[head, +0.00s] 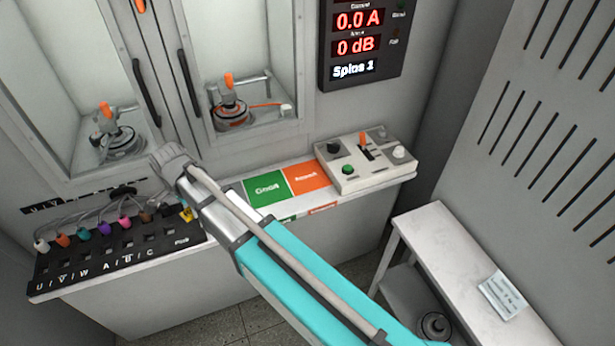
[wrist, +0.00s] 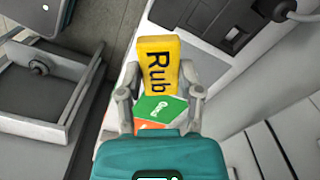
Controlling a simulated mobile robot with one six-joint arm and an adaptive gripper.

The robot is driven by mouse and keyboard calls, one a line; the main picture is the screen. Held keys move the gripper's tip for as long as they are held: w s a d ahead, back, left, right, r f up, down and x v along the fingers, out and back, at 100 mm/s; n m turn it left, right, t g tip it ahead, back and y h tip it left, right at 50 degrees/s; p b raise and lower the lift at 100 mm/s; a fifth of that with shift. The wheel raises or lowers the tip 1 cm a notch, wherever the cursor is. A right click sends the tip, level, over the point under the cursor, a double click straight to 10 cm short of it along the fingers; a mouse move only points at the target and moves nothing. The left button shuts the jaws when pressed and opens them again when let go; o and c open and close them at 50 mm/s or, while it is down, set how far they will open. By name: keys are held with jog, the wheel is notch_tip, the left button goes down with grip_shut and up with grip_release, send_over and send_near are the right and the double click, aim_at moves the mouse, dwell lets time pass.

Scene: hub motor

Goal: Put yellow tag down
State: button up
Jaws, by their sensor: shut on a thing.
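The yellow tag (wrist: 158,65) with the black letters "Rub" is between the two fingers of my gripper (wrist: 160,95) in the wrist view. My gripper is shut on it, with the tag reaching out past the fingertips. In the head view a small yellow part of the tag (head: 187,213) shows beside my arm, near the right end of the black connector panel. My arm hides most of the gripper there. The green panel (head: 266,190) and the orange panel (head: 306,178) lie on the white ledge; the green panel (wrist: 160,107) also shows beyond the gripper in the wrist view.
A black connector panel (head: 120,262) with several coloured plugs is on the left of the ledge. A control box (head: 364,168) with knobs and an orange lever stands on the right. Two glass-fronted bays hold motors behind. A white side table (head: 450,255) carries a card (head: 502,295).

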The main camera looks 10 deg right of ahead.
jog(key=shift+w+d, duration=0.1)
jog(key=w+d+m, duration=0.2)
jog(key=d+m, duration=0.1)
jog(key=d, duration=1.4)
jog(key=w+d+m, duration=0.2)
jog(key=w+d, duration=0.1)
jog(key=d, duration=1.4)
jog(key=shift+w+r+m, duration=0.15)
jog(key=shift+w+m, duration=0.2)
jog(key=shift+m, duration=0.05)
jog(key=shift+a, duration=0.1)
jog(key=w+f+b, duration=0.3)
jog(key=w, duration=0.1)
jog(key=w+d+f+b, duration=0.1)
jog(key=w+f+b, duration=0.2)
jog(key=w, duration=0.1)
jog(key=w+d+f+b, duration=0.1)
jog(key=w+f+b, duration=0.1)
jog(key=w, duration=0.3)
jog(key=shift+d+f+b, duration=0.2)
jog(key=shift+f+b, duration=0.2)
jog(key=shift+f, duration=0.15)
